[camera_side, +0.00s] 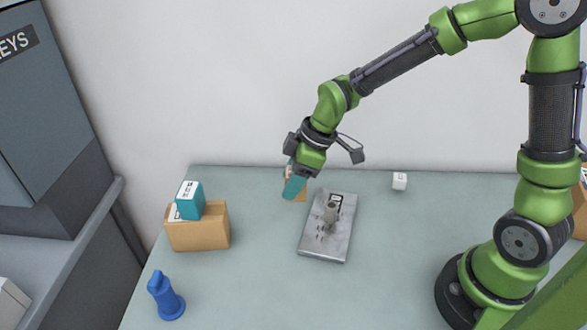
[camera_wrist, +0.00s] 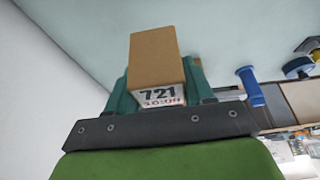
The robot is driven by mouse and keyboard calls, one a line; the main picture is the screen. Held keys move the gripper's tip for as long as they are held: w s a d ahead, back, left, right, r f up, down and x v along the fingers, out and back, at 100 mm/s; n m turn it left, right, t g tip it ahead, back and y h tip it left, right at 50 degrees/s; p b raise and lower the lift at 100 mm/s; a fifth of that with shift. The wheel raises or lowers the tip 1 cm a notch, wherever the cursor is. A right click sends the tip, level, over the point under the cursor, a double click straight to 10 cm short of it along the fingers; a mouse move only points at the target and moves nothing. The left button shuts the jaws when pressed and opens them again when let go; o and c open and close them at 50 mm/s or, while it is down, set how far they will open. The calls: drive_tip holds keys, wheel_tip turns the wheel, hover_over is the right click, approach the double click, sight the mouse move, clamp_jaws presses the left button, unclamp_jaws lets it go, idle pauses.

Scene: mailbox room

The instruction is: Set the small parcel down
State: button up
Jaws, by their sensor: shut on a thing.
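The small parcel is a brown cardboard box (camera_wrist: 157,58) with a white label reading 721. In the wrist view it sits between the teal fingers of my gripper (camera_wrist: 160,88), which is shut on it. In the side view my gripper (camera_side: 295,188) points down near the table's back edge, left of the grey metal plate. A finger hides part of the parcel (camera_side: 302,194) there. I cannot tell whether its underside touches the table (camera_side: 255,275).
A larger cardboard box (camera_side: 198,236) with a teal box (camera_side: 190,200) on top stands at left. A blue knobbed object (camera_side: 166,297) is in front. The grey plate (camera_side: 325,242) bears a small grey object (camera_side: 331,211). A white cube (camera_side: 399,181) lies at back right.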

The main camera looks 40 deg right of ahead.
sight(288, 171)
wheel_tip(288, 171, up, 5)
drive_tip(key=shift+d+f, duration=0.1)
drive_tip(key=shift+d, duration=0.05)
drive_tip(key=s+d+f+m+h, duration=0.2)
drive_tip(key=d+m, duration=0.4)
drive_tip(key=d, duration=0.2)
drive_tip(key=s+d+f+m+h, duration=0.2)
drive_tip(key=d+m, duration=0.4)
drive_tip(key=d, duration=0.2)
drive_tip(key=s+d+f+m+h, duration=0.2)
drive_tip(key=d+m+h, duration=0.1)
drive_tip(key=d+m, duration=0.4)
drive_tip(key=s+d+r+m+g, duration=0.2)
drive_tip(key=s+d+m+g, duration=0.1)
drive_tip(key=s+d+m, duration=0.55)
drive_tip(key=s+d+r+m+g, duration=0.3)
drive_tip(key=s+d+m, duration=0.4)
drive_tip(key=s+m, duration=0.15)
drive_tip(key=f, duration=1.2)
drive_tip(key=shift+w+f, duration=0.15)
drive_tip(key=shift+w, duration=0.15)
drive_tip(key=o, duration=1.1)
drive_tip(key=shift+f, duration=0.1)
